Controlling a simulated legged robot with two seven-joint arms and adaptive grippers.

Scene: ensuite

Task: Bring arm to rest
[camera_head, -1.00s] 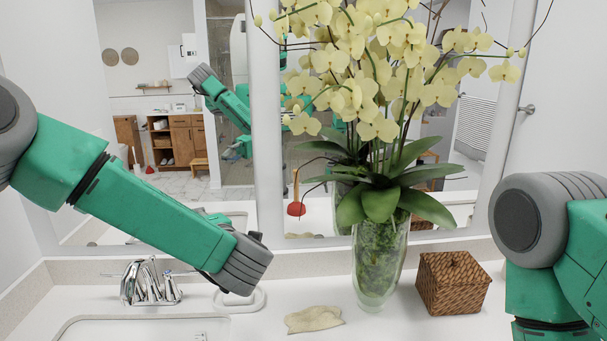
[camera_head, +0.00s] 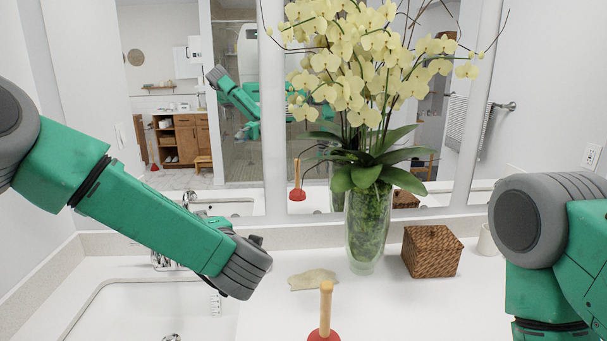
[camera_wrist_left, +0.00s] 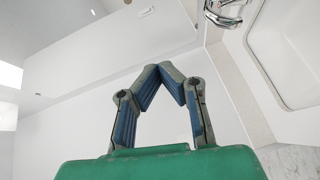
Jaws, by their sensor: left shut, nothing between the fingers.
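My left arm (camera_head: 150,215) crosses the head view from the left, above the sink and counter; its gripper is hidden there beyond the grey wrist joint (camera_head: 242,268). In the left wrist view my left gripper (camera_wrist_left: 163,67) is shut, its fingertips meeting with nothing between them. My right arm (camera_head: 545,225) shows at the right edge, folded, with its gripper out of view.
A white sink (camera_head: 100,305) lies below my left arm. A red plunger with a wooden handle (camera_head: 325,312) stands in front. A mirror (camera_head: 185,165) hangs behind.

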